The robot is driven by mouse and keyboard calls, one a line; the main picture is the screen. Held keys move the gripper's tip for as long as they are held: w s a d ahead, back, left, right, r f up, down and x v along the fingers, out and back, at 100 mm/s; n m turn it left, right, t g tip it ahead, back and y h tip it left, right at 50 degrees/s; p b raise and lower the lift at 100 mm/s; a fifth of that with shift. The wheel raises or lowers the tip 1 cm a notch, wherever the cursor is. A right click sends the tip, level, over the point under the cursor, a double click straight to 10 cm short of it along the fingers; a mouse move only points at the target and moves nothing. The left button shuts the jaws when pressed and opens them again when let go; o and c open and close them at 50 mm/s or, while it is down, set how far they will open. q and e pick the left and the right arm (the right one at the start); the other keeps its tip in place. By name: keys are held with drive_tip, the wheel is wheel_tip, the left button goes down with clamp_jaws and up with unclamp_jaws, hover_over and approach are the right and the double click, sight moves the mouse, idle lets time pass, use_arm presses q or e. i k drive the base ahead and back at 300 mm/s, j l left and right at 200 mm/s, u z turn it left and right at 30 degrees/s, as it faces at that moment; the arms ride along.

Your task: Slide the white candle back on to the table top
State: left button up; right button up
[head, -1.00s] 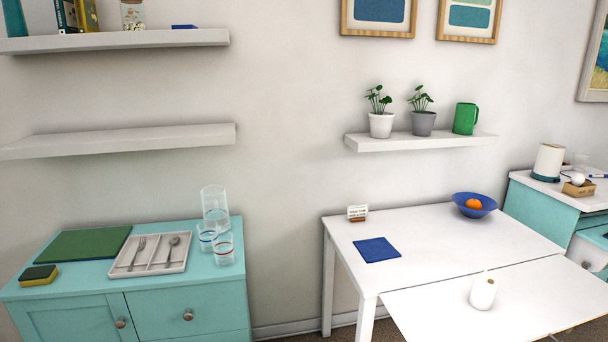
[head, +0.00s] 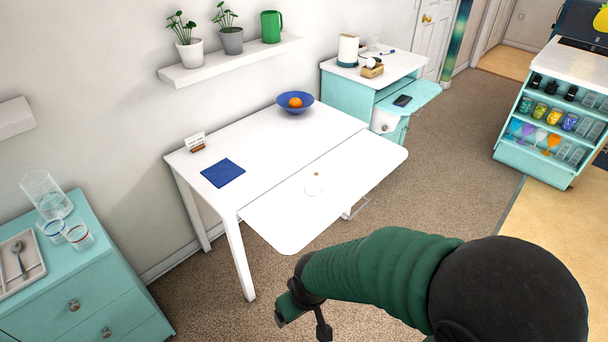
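The white candle (head: 313,187) stands upright on the white front leaf (head: 285,226) of the table, close to the seam with the main table top (head: 262,140). It is pale against the leaf, with a small brownish tip on top. My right arm comes in from the lower right, and its gripper (head: 304,312) is low in front of the leaf's front corner, apart from the candle. Its fingers are only partly visible, so I cannot tell if they are open. My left gripper is not in view.
On the table top are a blue bowl (head: 295,108) with an orange fruit, a blue cloth (head: 223,173) and a small sign (head: 196,142). A teal cabinet (head: 85,270) with glasses stands at left. A teal counter (head: 350,90) is behind right. Carpet right of the leaf is clear.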

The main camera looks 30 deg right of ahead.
sight(313, 184)
drive_tip(key=i+l+z, duration=0.15)
drive_tip(key=i+l, duration=0.5)
drive_tip(key=l, duration=0.25)
drive_tip(key=i+l+z, duration=0.1)
drive_tip(key=i+l, duration=0.65)
drive_tip(key=l, duration=0.1)
